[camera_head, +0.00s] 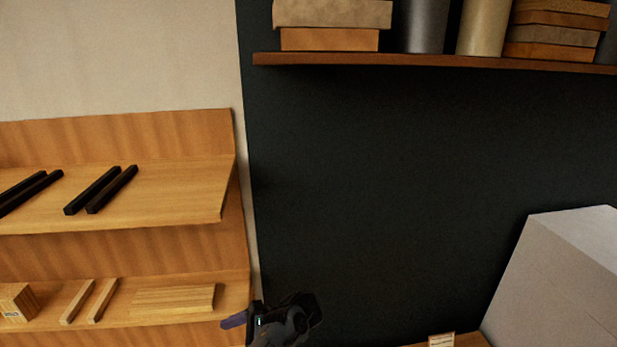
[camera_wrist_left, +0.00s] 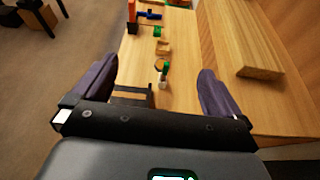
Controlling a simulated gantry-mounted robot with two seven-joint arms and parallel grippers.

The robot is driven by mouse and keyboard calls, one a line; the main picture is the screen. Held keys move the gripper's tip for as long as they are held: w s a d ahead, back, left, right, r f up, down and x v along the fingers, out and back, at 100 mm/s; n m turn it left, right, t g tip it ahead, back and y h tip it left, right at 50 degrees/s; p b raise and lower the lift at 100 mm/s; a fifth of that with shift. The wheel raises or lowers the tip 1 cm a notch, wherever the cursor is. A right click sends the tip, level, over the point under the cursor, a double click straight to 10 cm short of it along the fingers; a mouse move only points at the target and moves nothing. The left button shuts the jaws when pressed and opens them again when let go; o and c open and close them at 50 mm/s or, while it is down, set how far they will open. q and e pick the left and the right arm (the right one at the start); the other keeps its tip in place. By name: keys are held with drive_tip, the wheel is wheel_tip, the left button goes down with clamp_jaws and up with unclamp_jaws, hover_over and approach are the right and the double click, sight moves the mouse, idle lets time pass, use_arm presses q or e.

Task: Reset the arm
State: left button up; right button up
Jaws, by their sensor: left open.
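My left gripper (camera_head: 236,320) shows at the bottom centre of the head view, beside the right end of the lower wooden shelf, with one purple finger visible. In the left wrist view my left gripper (camera_wrist_left: 156,70) has its two purple fingers spread wide, with nothing between them close up. Beyond the fingers lies a wooden bench top (camera_wrist_left: 190,40). My right gripper is in neither view.
Wooden shelves (camera_head: 190,190) at left hold black bars (camera_head: 92,190) and wood pieces (camera_head: 175,299). A higher shelf (camera_head: 440,62) and a white box (camera_head: 560,280) are at right. The bench bears a small bottle (camera_wrist_left: 163,80) and an orange-black item (camera_wrist_left: 132,18).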

use_arm(q)
drive_tip(key=s+f+m+g+h, duration=0.1)
drive_tip(key=s+f+m+g, duration=0.1)
drive_tip(key=s+f, duration=0.95)
drive_tip(key=s+f+m+g, duration=0.1)
drive_tip(key=s+f, duration=0.7)
drive_tip(key=f, duration=0.7)
drive_tip(key=s+d+f+n+g+h, duration=0.15)
drive_tip(key=s+f, duration=0.25)
drive_tip(key=s, duration=0.4)
drive_tip(key=s+d+f+h, duration=0.3)
drive_tip(key=s, duration=0.6)
drive_tip(key=s+d+f+n+g+h, duration=0.1)
drive_tip(key=s+d+f+h, duration=0.2)
drive_tip(key=s, duration=0.5)
drive_tip(key=s+a+r+n+t+h, duration=0.1)
drive_tip(key=a+r+n+t+h, duration=0.3)
drive_tip(key=a+r+n, duration=0.35)
drive_tip(key=w+a+r+n+t, duration=0.1)
drive_tip(key=w+r+n+t, duration=0.2)
drive_tip(key=r, duration=0.6)
drive_tip(key=w+a+r+n+t+h, duration=0.1)
drive_tip(key=w+r+n+t, duration=0.3)
drive_tip(key=w+r, duration=0.4)
drive_tip(key=shift+w+a+r, duration=0.15)
drive_tip(key=shift+a+r, duration=0.2)
drive_tip(key=shift+a, duration=0.45)
